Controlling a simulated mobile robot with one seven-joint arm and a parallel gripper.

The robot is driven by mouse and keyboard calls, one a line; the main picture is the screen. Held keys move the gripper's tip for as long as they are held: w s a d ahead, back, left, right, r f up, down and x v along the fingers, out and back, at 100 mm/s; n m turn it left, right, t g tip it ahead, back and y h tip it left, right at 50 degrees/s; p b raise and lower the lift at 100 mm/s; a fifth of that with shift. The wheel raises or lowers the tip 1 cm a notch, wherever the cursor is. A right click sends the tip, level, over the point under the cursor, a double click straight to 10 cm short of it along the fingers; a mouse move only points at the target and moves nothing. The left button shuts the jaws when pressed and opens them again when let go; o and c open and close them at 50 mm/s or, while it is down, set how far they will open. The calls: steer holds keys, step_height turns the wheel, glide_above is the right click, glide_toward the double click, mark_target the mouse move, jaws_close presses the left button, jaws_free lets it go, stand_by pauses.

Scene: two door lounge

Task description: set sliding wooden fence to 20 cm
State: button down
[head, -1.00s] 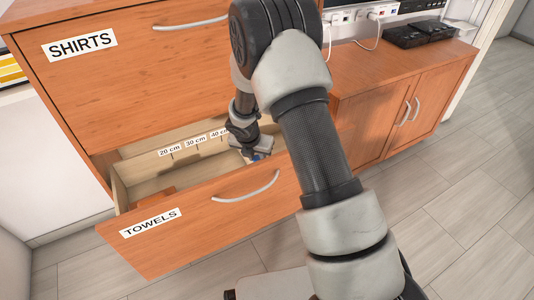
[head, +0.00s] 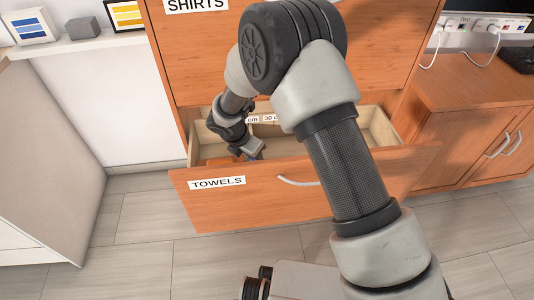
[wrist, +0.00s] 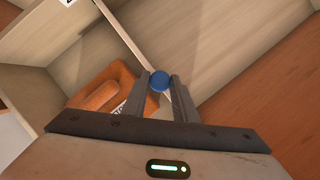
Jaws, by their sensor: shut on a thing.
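The drawer marked TOWELS (head: 270,194) stands open in the head view. My gripper (wrist: 160,88) is inside it, shut on a blue knob (wrist: 160,80). In the wrist view the knob sits at the end of a thin pale edge (wrist: 122,37), which looks like the top of the sliding wooden fence. In the head view my gripper (head: 250,150) is low in the left part of the drawer, below a scale label that reads only "cm" (head: 253,120); its number is hidden. The "30 c" label (head: 270,118) is just to the right. My arm hides the fence there.
An orange-brown object (wrist: 103,90) with a partly hidden label lies in the drawer beside my gripper. The SHIRTS drawer (head: 205,60) is shut above. A cabinet (head: 470,130) stands at the right.

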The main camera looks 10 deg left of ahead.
steer(key=shift+s+a, duration=0.15)
steer(key=shift+a, duration=0.25)
steer(key=c, duration=1.5)
jaws_free()
steer(key=shift+o, duration=0.2)
steer(key=shift+r, duration=0.2)
steer(key=p+v, duration=0.4)
steer(key=v, duration=1.3)
